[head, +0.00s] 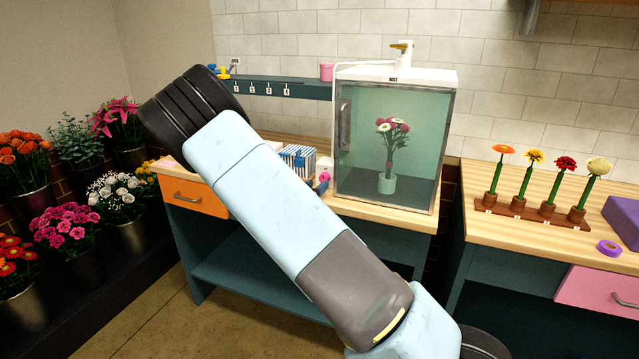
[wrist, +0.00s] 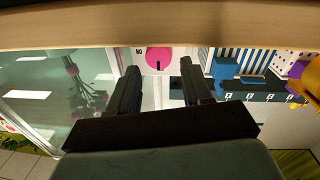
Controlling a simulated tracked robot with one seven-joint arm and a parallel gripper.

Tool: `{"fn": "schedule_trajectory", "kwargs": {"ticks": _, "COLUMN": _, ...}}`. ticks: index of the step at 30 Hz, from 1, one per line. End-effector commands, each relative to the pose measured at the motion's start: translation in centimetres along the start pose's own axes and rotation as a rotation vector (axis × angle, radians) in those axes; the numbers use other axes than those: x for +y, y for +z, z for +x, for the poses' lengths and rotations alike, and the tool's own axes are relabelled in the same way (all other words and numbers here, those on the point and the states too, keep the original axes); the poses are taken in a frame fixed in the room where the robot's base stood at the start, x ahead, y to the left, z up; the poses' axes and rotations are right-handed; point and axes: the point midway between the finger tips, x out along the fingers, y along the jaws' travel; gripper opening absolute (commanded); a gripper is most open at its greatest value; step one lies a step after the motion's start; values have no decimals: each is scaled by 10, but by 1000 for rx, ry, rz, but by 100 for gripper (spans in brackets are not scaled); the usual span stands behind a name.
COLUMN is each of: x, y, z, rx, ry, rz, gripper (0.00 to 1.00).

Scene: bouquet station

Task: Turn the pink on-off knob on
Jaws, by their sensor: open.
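The pink knob (wrist: 158,57) is round, with a short dark mark on its face. It sits on a pale panel in the wrist view, beside the glass cabinet. The head view does not show my fingers.
The glass cabinet (head: 397,80) holds a vase of flowers. A blue-striped box (head: 298,158) stands left of the knob. The wooden counter edge (wrist: 60,28) crosses the top of the wrist view. A rack of single flowers (head: 530,213) stands on the right counter (head: 590,255).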

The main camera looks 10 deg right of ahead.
Motion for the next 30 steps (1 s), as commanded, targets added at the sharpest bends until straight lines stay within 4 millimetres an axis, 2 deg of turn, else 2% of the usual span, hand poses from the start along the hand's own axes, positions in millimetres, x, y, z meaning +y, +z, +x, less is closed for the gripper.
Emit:
{"fn": "schedule_trajectory", "kwargs": {"ticks": 3, "x": 0, "y": 0, "z": 18, "rx": 1, "ry": 1, "rz": -1, "gripper": 49}}
{"fn": "schedule_trajectory", "kwargs": {"ticks": 9, "x": 0, "y": 0, "z": 36, "rx": 0, "ry": 0, "rz": 0, "gripper": 49}}
{"fn": "schedule_trajectory", "kwargs": {"ticks": 21, "x": 0, "y": 0, "z": 41, "rx": 0, "ry": -1, "rz": -1, "gripper": 48}}
{"fn": "schedule_trajectory", "kwargs": {"ticks": 30, "x": -1, "y": 0, "z": 41, "rx": 0, "ry": -2, "rz": -1, "gripper": 20}}
